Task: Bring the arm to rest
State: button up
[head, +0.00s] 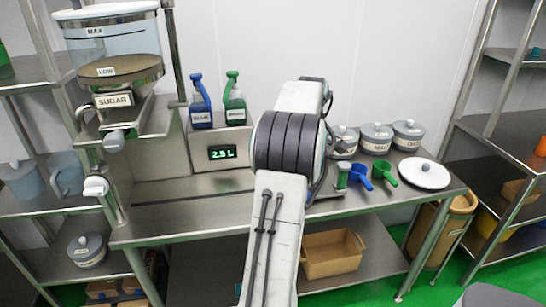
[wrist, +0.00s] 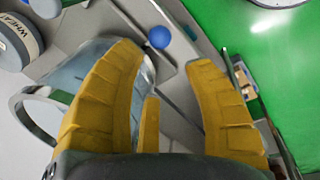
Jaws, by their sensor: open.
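My gripper (wrist: 165,58) shows in the wrist view with its yellow fingers spread apart. No object is clearly held between them. A clear jug-like vessel (wrist: 62,78) with a looped handle lies in view at the left, partly hidden behind the left finger. I cannot tell whether the finger touches it. In the head view my arm reaches forward over the steel table (head: 185,208), and the arm itself hides the gripper.
A sugar dispenser (head: 110,68) stands at the left. Two spray bottles stand near a display reading 2.9 L (head: 222,153). Lidded pots (head: 376,138), blue (head: 360,176) and green scoops and a white lid (head: 424,173) stand right of my arm. Shelves (head: 510,140) flank the table.

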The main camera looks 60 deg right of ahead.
dwell(0.4)
jog(key=a+f+m+y, duration=0.1)
jog(key=a+f+m, duration=0.3)
jog(key=a+m, duration=0.35)
jog(key=a+f+m+y, duration=0.1)
jog(key=a+f+m, duration=0.3)
jog(key=a+m, duration=0.3)
jog(key=w+a+r+n+t, duration=0.1)
jog(key=a+n, duration=0.5)
jog(key=a, duration=1)
jog(key=w+a+r+n+t, duration=0.1)
jog(key=w+a+r+n, duration=0.2)
jog(key=a, duration=1.4)
jog(key=shift+w+r+n+t, duration=0.3)
jog(key=shift+r+n+t, duration=0.1)
jog(key=shift+r+n, duration=1.1)
